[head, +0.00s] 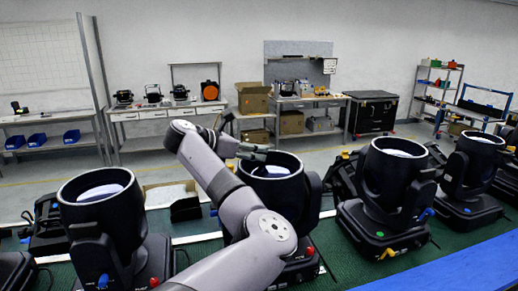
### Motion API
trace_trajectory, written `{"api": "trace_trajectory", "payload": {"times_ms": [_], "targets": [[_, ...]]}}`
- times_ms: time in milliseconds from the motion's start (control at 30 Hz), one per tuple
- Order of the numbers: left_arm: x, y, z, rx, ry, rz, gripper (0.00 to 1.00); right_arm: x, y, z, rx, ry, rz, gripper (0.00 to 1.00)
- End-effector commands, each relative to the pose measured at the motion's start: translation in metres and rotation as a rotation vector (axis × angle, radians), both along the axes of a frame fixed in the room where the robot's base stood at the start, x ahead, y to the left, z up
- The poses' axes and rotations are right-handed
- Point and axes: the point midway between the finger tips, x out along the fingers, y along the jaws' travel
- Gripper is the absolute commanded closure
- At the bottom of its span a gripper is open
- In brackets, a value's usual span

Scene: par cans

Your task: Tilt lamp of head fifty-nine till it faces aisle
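Several black moving-head lamps stand in a row on a green surface. The middle lamp (276,183) has its round lens facing up and tilted slightly. My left arm crosses in front of it and hides part of its yoke and base. My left gripper (256,154) is dark and small, at the far left of this lamp's rim. I cannot tell whether it touches the rim or whether its fingers are open. Other lamps are a left lamp (104,215) and a right lamp (395,185). I cannot read a number fifty-nine on any lamp. My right gripper is out of view.
A blue strip (450,272) runs along the near right edge. An open box (170,193) lies behind the left lamp. Workbenches, cardboard boxes (253,98), a black case (372,113) and shelves stand at the back, beyond open floor (140,165).

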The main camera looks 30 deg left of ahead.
Motion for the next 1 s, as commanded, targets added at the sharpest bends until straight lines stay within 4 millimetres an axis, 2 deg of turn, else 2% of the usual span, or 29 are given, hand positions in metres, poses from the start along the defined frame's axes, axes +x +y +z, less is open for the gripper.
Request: {"api": "trace_trajectory", "payload": {"times_ms": [200, 533, 1000], "targets": [[0.019, -0.006, -0.008, 0.001, 0.001, 0.001, 0.63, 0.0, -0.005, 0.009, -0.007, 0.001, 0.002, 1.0], [0.021, -0.007, -0.01, 0.001, 0.0, 0.002, 0.63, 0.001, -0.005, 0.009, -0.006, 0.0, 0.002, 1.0], [0.021, -0.006, -0.01, 0.001, 0.0, 0.002, 0.94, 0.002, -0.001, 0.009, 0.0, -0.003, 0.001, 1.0]]}}
